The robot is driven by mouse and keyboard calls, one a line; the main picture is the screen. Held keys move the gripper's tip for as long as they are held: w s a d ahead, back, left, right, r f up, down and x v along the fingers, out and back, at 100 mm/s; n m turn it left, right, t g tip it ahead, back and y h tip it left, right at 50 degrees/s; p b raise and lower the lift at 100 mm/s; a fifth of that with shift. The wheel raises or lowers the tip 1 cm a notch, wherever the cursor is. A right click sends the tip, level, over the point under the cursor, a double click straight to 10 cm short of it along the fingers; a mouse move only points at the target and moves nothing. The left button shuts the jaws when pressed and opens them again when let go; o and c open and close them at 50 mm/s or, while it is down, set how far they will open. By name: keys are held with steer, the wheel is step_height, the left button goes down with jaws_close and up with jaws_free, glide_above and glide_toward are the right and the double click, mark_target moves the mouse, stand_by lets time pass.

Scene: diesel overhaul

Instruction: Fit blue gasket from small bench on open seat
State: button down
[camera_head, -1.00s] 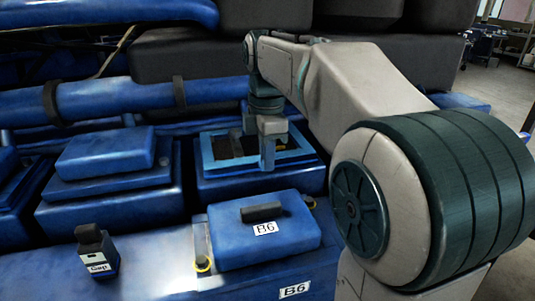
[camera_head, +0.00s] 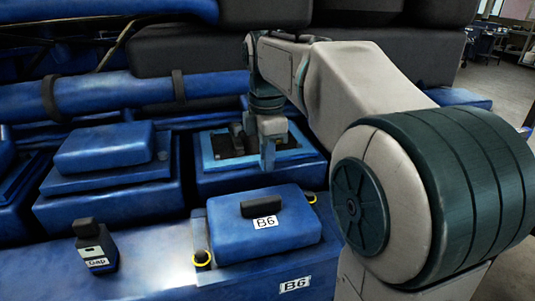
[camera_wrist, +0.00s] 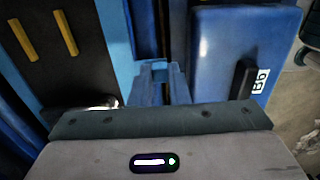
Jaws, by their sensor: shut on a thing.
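The blue gasket (camera_head: 207,152) is a light blue rectangular frame at the open seat on the engine, in the middle of the head view. It surrounds the dark opening, where yellow bars (camera_wrist: 65,33) show in the wrist view. My gripper (camera_head: 254,148) points down at the frame's near right part and is shut on it. One long side of the gasket (camera_wrist: 117,40) runs left of my fingers (camera_wrist: 160,78) in the wrist view. The frame looks roughly level, but I cannot tell whether it rests fully on the seat (camera_head: 235,183).
A blue B6 cover (camera_head: 265,232) with a black handle lies in front of the seat, between yellow rings (camera_head: 202,259). A dark bottle (camera_head: 95,249) stands on the blue surface to its left. A closed cover (camera_head: 105,148) is left of the seat; a blue pipe (camera_head: 115,98) runs behind.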

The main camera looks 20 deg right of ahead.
steer(key=c, duration=1.3)
jaws_free()
step_height(320, 180, up, 14)
steer(key=p, duration=0.1)
steer(key=shift+f, duration=0.15)
